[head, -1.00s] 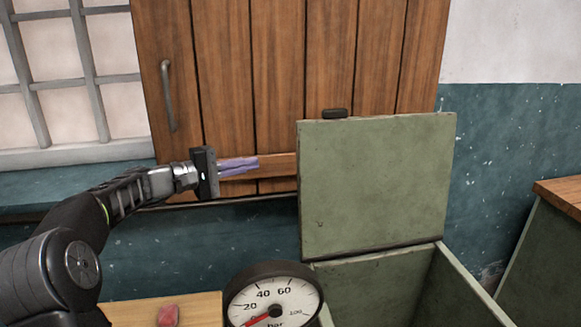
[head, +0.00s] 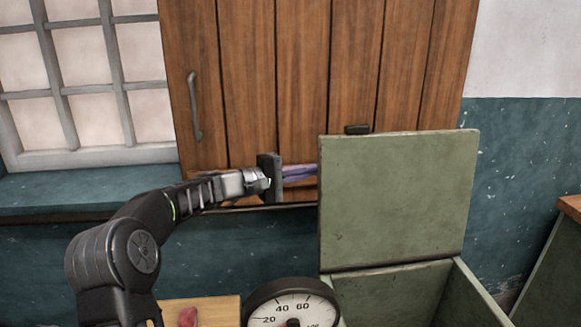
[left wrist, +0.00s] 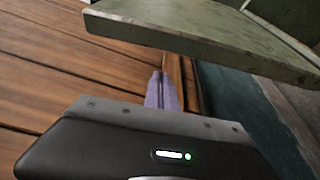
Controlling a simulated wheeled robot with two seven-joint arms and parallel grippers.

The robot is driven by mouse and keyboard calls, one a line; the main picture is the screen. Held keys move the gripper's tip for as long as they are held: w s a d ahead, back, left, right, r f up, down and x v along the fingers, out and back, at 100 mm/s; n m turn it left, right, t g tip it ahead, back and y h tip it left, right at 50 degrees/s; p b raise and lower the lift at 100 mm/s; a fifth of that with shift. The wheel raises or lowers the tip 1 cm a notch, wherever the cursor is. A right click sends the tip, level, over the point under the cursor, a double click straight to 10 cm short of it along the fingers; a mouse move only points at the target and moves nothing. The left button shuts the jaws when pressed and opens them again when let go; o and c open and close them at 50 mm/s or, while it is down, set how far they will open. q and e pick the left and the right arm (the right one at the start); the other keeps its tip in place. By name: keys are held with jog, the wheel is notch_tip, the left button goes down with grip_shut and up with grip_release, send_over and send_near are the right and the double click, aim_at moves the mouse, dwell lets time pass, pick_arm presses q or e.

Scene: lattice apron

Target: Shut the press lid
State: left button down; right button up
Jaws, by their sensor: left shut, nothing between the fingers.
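The press lid (head: 397,200) is a green panel standing upright, open, on the back edge of the green press box (head: 470,298). A small dark handle (head: 357,129) shows at its top edge. My left gripper (head: 312,172), with purple fingers, is shut and empty. It is at the lid's left edge, and its fingertips seem to pass behind the lid. In the left wrist view the purple fingers (left wrist: 160,92) point toward the lid's edge (left wrist: 205,37); whether they touch it I cannot tell. My right gripper is not in view.
A wooden door (head: 300,80) with a metal handle is behind the lid. A round pressure gauge (head: 290,308) stands in front, left of the box. A reddish object (head: 187,317) lies on a wooden board (head: 216,308). Another green cabinet (head: 560,265) stands at right.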

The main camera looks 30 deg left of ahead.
pick_arm(q)
jog(key=s, duration=0.1)
jog(key=s+d, duration=0.1)
jog(key=shift+s+d+r, duration=0.2)
jog(key=shift+s+r, duration=0.15)
